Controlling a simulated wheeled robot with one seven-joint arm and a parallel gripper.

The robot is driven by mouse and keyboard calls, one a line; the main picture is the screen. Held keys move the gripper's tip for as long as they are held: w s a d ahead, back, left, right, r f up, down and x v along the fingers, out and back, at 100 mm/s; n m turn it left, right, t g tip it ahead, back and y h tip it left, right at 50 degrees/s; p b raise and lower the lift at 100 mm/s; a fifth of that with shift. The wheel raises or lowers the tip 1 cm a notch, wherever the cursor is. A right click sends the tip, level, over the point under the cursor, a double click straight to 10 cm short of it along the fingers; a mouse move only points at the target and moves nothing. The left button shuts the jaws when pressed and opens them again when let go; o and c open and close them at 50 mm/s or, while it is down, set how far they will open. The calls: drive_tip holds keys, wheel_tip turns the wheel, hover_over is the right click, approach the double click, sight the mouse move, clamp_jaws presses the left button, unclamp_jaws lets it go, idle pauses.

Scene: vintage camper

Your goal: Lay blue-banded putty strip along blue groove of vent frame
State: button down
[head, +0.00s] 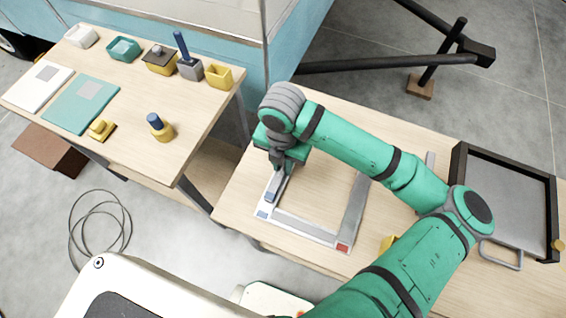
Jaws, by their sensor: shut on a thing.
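The vent frame (302,229) lies flat on the right wooden table, a pale grey rectangle around an open middle. A blue mark (261,214) shows at its near-left corner and a red mark (343,247) at its near-right corner. My gripper (276,176) points down over the left side of the frame. It is shut on a grey putty strip (275,186) with a blue end, which runs along the frame's left side. I cannot tell whether the strip touches the groove. My arm hides the frame's far side.
A black-rimmed tray (457,180) with a grey inside stands on the right. A yellow item (388,243) is partly hidden behind my arm. The left table holds small containers, a white board (38,88) and a teal board (80,104). A floor gap separates the tables.

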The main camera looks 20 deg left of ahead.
drive_tip(key=shift+f, duration=0.1)
drive_tip(key=c, duration=1.5)
unclamp_jaws()
drive_tip(key=shift+c, duration=0.2)
wheel_tip(320, 180, up, 11)
drive_tip(key=shift+f, duration=0.1)
